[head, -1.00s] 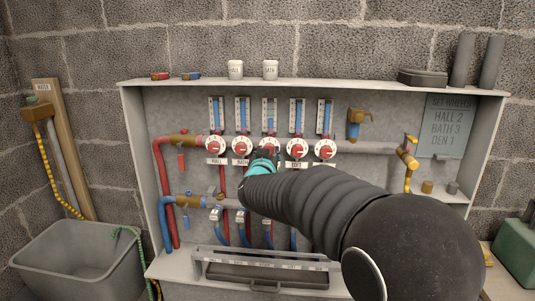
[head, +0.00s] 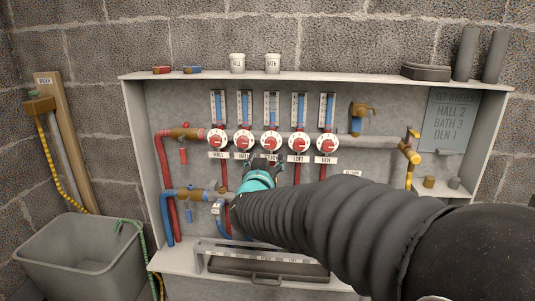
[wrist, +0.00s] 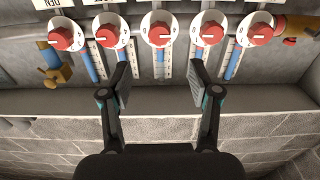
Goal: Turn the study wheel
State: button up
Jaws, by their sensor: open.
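A row of red-capped white wheels runs across the manifold. In the head view their labels read HALL, BATH, one hidden, LOFT and DEN. The middle wheel (head: 271,141), whose label is hidden behind my gripper, would be the study wheel by its place, but I cannot read its name. My gripper (head: 263,164) is just below it. In the wrist view, which is upside down, the middle wheel (wrist: 161,33) shows between and beyond the two spread fingers. My gripper (wrist: 160,78) is open and empty, apart from the wheels.
Gauges with blue columns stand above the wheels. The BATH wheel (head: 244,140) and LOFT wheel (head: 299,142) flank the middle one closely. A lower pipe (head: 188,195) with blue valves runs beneath. A sign (head: 452,122) lists HALL 2, BATH 3, DEN 1. A grey tub (head: 80,258) stands at left.

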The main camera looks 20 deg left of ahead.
jog(key=shift+v, duration=1.3)
jog(key=s+a+f+n+g+y, duration=0.2)
jog(key=s+a+f+g+y, duration=0.3)
jog(key=f, duration=0.4)
jog(key=s+d+f+n+g+h, duration=0.1)
jog(key=s+d+f+g, duration=0.1)
jog(key=s+f+g, duration=0.25)
jog(key=s+d+m+h, duration=0.2)
jog(key=s+d, duration=0.4)
jog(key=d, duration=0.8)
jog(key=s+d+r+m+g+h, duration=0.1)
jog(key=s+d, duration=0.5)
jog(key=d, duration=0.8)
jog(key=s+d+m+g+h, duration=0.1)
jog(key=s+d+h, duration=0.4)
jog(key=d, duration=1)
jog(key=shift+s+r+m, duration=0.3)
jog(key=shift+s+m, duration=0.35)
jog(key=shift+m, duration=0.25)
